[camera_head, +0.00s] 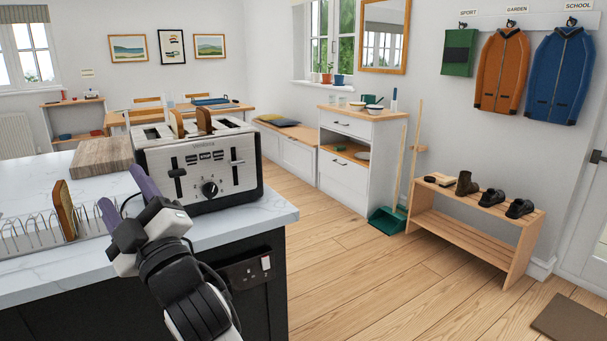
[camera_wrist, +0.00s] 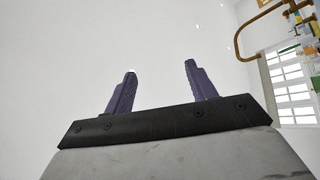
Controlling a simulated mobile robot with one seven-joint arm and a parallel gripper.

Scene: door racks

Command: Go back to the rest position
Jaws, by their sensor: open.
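My gripper (camera_head: 125,200) is raised over the near edge of the white marble counter, at lower left in the head view. Its two purple fingers point up and are spread apart with nothing between them. In the wrist view the open fingers (camera_wrist: 157,92) stand against a plain pale surface. A silver toaster (camera_head: 205,165) with toast (camera_head: 204,120) standing in its slots is just to the right of and behind my gripper. A toast rack (camera_head: 25,232) holding a slice of bread (camera_head: 65,208) is to the left of my gripper.
A wooden board (camera_head: 102,157) lies on the counter (camera_head: 265,207) left of the toaster. Beyond is a white cabinet (camera_head: 345,180), with a broom and green dustpan (camera_head: 386,220) beside it. A shoe bench (camera_head: 465,238) stands at the right wall under hanging coats. The wooden floor (camera_head: 370,285) between is clear.

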